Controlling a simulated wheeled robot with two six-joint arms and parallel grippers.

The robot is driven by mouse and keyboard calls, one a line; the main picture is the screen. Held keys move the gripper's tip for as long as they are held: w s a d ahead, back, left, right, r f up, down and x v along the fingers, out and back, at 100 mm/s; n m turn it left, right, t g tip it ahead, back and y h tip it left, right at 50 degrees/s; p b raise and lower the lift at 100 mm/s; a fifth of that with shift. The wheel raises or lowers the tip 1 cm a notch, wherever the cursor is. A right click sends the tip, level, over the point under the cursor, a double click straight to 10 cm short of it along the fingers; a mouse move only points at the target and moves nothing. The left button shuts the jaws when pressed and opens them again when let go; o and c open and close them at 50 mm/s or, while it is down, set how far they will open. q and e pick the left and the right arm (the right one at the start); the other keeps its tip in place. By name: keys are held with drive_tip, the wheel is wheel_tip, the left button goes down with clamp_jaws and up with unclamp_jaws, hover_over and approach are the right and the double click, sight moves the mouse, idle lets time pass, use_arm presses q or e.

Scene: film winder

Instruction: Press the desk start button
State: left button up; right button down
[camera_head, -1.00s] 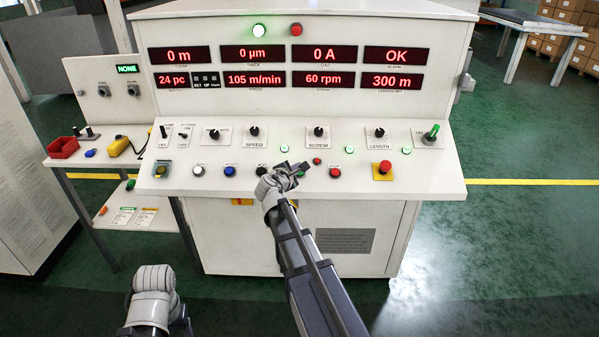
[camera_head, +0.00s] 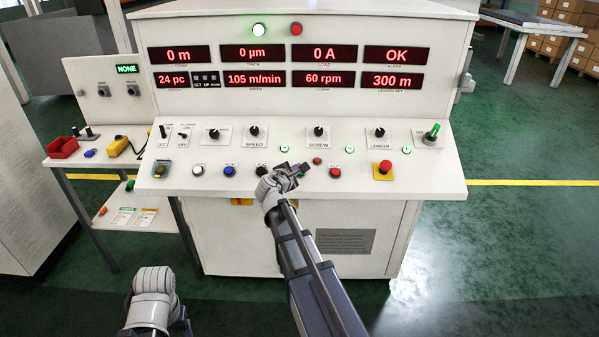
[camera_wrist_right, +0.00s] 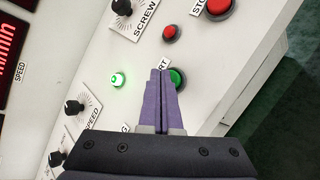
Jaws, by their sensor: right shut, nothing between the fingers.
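The green start button (camera_wrist_right: 178,78) shows in the right wrist view beside a label ending in "RT", partly covered by my gripper's fingers. In the head view my right gripper hides it. My right gripper (camera_wrist_right: 160,72) is shut and empty, its fingertips right beside the button's left edge in the wrist view. I cannot tell whether they touch it. In the head view the right gripper (camera_head: 303,168) is over the front of the desk panel (camera_head: 430,185). My left arm shows at the lower left, but its fingers do not show.
A small red button (camera_wrist_right: 172,32) and a larger red stop button (camera_wrist_right: 218,5) are close by. A lit green lamp (camera_wrist_right: 118,80) is left of the fingers. Several knobs and a red button on a yellow plate (camera_head: 383,176) fill the panel. A side table (camera_head: 85,160) stands left.

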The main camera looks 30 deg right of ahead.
drive_tip(key=shift+w+d+f+b, duration=0.1)
drive_tip(key=shift+w+f+b, duration=0.1)
drive_tip(key=shift+f+b, duration=0.3)
idle(0.4)
drive_tip(key=shift+r, duration=0.1)
drive_tip(key=shift+s+a+r+p, duration=0.1)
drive_tip(key=shift+s+r+p, duration=0.1)
drive_tip(key=shift+r+p, duration=0.25)
drive_tip(key=shift+s+a+r+p, duration=0.1)
drive_tip(key=shift+s+r+p, duration=0.05)
drive_tip(key=shift+r+p, duration=0.25)
drive_tip(key=r+p, duration=0.1)
drive_tip(key=s+r+p, duration=0.1)
drive_tip(key=r+p, duration=0.1)
drive_tip(key=s+a+r+p, duration=0.1)
drive_tip(key=shift+a+r+p, duration=0.1)
drive_tip(key=shift+r+p, duration=0.05)
drive_tip(key=shift+p, duration=0.15)
idle(0.4)
idle(0.4)
